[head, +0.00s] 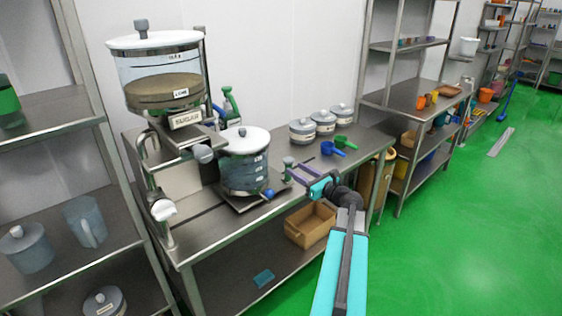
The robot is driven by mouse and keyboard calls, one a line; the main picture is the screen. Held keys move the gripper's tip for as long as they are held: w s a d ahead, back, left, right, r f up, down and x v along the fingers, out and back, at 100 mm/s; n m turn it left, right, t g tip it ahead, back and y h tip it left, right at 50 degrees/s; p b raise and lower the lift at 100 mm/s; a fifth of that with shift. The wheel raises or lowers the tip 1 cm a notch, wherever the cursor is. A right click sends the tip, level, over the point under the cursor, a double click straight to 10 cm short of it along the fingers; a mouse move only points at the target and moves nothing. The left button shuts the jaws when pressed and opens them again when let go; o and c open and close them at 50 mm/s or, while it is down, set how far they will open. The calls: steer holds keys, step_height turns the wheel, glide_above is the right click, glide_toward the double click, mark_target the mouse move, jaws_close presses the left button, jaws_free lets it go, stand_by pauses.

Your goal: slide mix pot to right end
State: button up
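The mix pot, probably the clear pot with a white lid (244,168), stands upright on a flat dark plate (245,202) on the steel table. It has a blue tap low on its right front. My gripper (291,170) is at table height just right of the pot, with its purple finger part pointing left towards it.
A large filled hopper (160,85) stands left of the pot. Several lidded tubs (322,121) and blue and green scoops (331,148) lie towards the table's right end. A cardboard box (310,226) sits on the lower shelf. The green floor at right is mostly clear.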

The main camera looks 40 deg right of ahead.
steer(key=w, duration=0.3)
steer(key=w+p, duration=0.1)
steer(key=w, duration=0.2)
steer(key=w+p, duration=0.1)
steer(key=w, duration=0.2)
steer(key=shift+w+d, duration=0.3)
